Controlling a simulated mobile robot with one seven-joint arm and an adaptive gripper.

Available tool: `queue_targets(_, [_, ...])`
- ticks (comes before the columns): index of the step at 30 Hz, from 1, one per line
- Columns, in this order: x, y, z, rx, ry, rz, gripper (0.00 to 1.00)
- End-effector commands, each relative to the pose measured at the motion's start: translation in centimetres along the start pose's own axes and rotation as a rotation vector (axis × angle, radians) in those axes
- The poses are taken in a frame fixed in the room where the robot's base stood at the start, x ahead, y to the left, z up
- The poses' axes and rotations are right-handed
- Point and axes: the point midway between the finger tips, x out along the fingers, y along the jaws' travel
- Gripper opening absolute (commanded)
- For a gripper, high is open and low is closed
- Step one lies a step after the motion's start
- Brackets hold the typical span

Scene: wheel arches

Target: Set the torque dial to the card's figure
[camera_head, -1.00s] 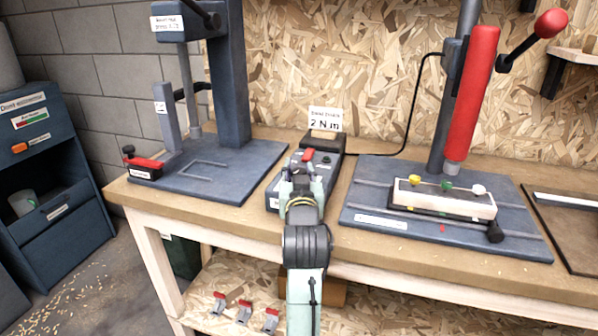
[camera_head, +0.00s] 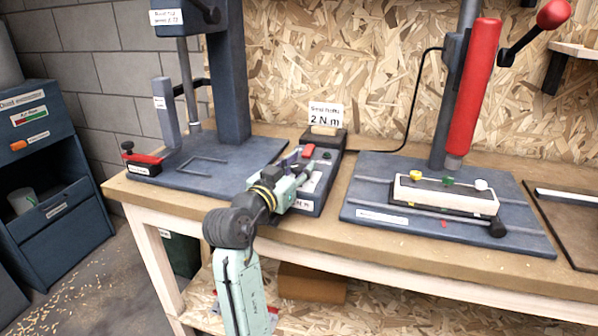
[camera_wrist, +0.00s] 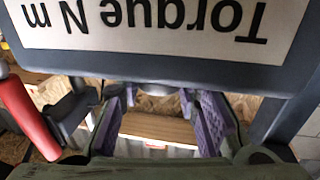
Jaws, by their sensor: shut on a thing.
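The torque box (camera_head: 312,206) is a blue-grey unit on the bench with a red button and a green button on top. The card (camera_head: 325,116) behind it reads 2 N m. My gripper (camera_head: 291,158) is at the front left of the box, with the arm reaching in from the lower left. In the wrist view, the purple finger pads (camera_wrist: 160,100) stand on either side of the dial, which is mostly hidden at their tips. My gripper is shut on it. The upside-down Torque N m label (camera_wrist: 150,25) fills the top. The dial's pointer and setting cannot be read.
A press with a blue-grey base (camera_head: 205,170) stands left of the box. A drill stand with a red cylinder (camera_head: 473,90) and a base plate (camera_head: 365,205) is at right. The front bench edge (camera_head: 400,254) is clear.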

Motion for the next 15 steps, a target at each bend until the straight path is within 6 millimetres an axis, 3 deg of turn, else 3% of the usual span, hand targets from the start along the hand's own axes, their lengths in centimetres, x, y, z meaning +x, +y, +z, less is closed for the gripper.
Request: queue_targets(15, [0.07,-0.15,-0.10,0.000,0.005,0.298,0.02])
